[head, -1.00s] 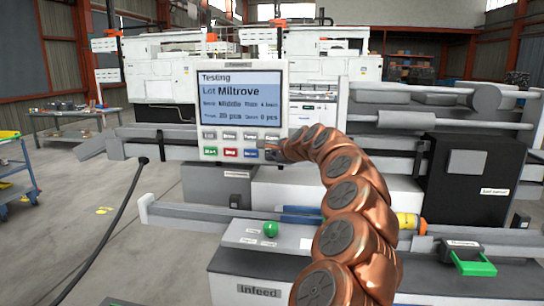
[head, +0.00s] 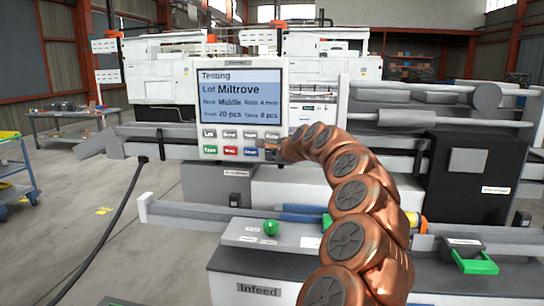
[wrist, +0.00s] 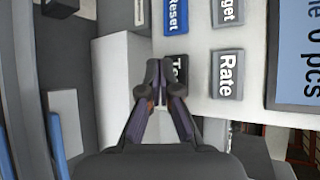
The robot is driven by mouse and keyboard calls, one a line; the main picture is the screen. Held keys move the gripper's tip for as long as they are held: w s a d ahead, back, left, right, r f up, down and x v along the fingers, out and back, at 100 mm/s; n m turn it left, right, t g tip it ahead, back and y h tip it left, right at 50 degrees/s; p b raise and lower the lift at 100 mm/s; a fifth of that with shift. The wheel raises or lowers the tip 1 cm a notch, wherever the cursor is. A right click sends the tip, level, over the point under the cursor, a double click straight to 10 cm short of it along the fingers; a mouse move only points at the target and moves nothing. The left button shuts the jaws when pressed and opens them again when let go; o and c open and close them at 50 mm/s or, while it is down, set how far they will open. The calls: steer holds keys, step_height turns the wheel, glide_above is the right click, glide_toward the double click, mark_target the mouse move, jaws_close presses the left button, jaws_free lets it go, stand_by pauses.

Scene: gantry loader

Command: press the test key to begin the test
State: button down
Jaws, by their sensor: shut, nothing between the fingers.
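The control panel (head: 241,173) has a lit screen (head: 239,97) reading Testing, Lot Miltrove, Band Middle, target 20 pcs and 0 pcs done. Below it are two rows of keys. The dark test key (wrist: 180,68) shows in the wrist view with only "Te" readable, partly hidden by my fingertips. My gripper (head: 272,152) is shut and empty at the panel's lower right corner; it also shows in the wrist view (wrist: 158,72). Its tips overlap the test key's edge in that view; I cannot tell whether they touch it.
The blue reset key (wrist: 175,15) and grey rate key (wrist: 227,75) lie close to the test key. Below the panel are a green knob (head: 271,228) and the infeed unit (head: 244,290). A black cable (head: 118,220) hangs at the left. Open floor lies left.

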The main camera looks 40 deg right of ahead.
steer(key=shift+s+a+b, duration=0.7)
steer(key=shift+a+b, duration=0.05)
steer(key=shift+a, duration=0.3)
steer(key=shift+s+a+b, duration=0.7)
steer(key=shift+a+b, duration=0.05)
steer(key=shift+a, duration=0.25)
steer(key=a+f+n+g+y, duration=0.3)
steer(key=a+n, duration=0.5)
steer(key=a, duration=1.2)
steer(key=s+a+f+n+g+y, duration=0.1)
steer(key=s+a+f+n, duration=0.2)
steer(key=a, duration=0.4)
steer(key=s+a+f+n+g+y, duration=0.1)
steer(key=s+a+f+n, duration=0.15)
steer(key=a, duration=0.35)
steer(key=s+a+f+n+g, duration=0.3)
steer(key=s+a+f, duration=0.2)
steer(key=s, duration=0.2)
steer(key=s+a+f+n+g, duration=0.2)
steer(key=s+a+f+n, duration=0.25)
steer(key=s, duration=0.35)
steer(key=s+f+n+g, duration=0.2)
steer(key=s+f, duration=0.1)
steer(key=s, duration=0.5)
steer(key=s+f+n+g+h, duration=0.1)
steer(key=s+f, duration=0.3)
steer(key=s, duration=0.4)
steer(key=shift+s+f+n+g+h, duration=0.3)
steer(key=shift+s+n+g, duration=0.1)
steer(key=shift+g, duration=0.3)
